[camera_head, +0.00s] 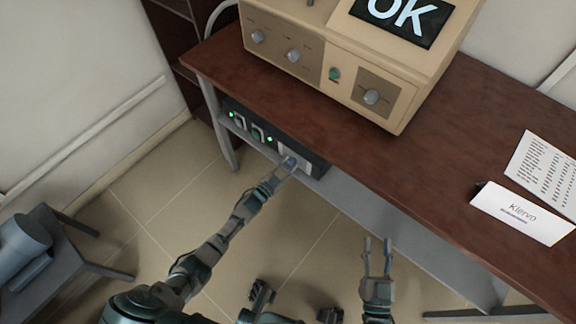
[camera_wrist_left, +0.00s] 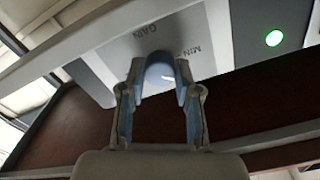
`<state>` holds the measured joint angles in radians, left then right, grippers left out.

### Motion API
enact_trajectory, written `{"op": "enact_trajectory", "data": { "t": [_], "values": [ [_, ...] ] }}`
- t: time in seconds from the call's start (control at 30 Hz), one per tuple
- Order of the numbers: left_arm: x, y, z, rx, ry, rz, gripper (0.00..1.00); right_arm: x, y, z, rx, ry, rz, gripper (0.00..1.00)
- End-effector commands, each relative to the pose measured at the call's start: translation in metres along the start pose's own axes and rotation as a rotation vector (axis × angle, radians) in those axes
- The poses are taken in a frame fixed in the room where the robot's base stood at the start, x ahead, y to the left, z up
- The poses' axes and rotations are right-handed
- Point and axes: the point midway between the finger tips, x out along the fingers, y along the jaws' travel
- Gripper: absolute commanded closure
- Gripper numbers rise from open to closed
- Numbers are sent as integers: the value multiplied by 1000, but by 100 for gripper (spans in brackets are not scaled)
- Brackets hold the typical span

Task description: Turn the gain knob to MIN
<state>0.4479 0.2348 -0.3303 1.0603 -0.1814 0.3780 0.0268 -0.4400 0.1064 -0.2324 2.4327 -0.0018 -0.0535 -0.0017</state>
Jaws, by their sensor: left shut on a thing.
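The gain knob (camera_head: 291,161) is a small blue-grey knob on a light panel of the dark unit (camera_head: 316,163) under the table top. In the left wrist view the knob (camera_wrist_left: 160,73) sits between my left fingertips, below the word GAIN; the word MIN is to its right. A short pale mark shows by the knob, but its exact pointing is hard to tell. My left gripper (camera_head: 284,168) is shut on the knob, also in the wrist view (camera_wrist_left: 160,95). My right gripper (camera_head: 377,247) is open and empty, below the table's front edge.
A brown table top (camera_head: 455,130) overhangs the dark unit. On it stand a beige furnace (camera_head: 320,50) with several knobs and an OK display, a printed sheet (camera_head: 545,170) and a Klervo card (camera_head: 522,213). A grey stool (camera_head: 60,255) stands lower left. The floor between is clear.

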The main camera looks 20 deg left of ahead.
Motion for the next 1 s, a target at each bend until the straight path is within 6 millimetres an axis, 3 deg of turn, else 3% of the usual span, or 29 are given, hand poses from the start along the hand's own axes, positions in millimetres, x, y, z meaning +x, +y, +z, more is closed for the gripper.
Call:
{"op": "enact_trajectory", "data": {
  "t": [0.5, 1.0],
  "values": [
    [-3, 1, 8, -448, -18, -2, 100, -1, 3, 11, -3, -71, 4, 60],
    [-4, 4, 8, -642, -20, -2, 100, -1, 3, 12, -3, -74, 5, 60]
  ]
}}
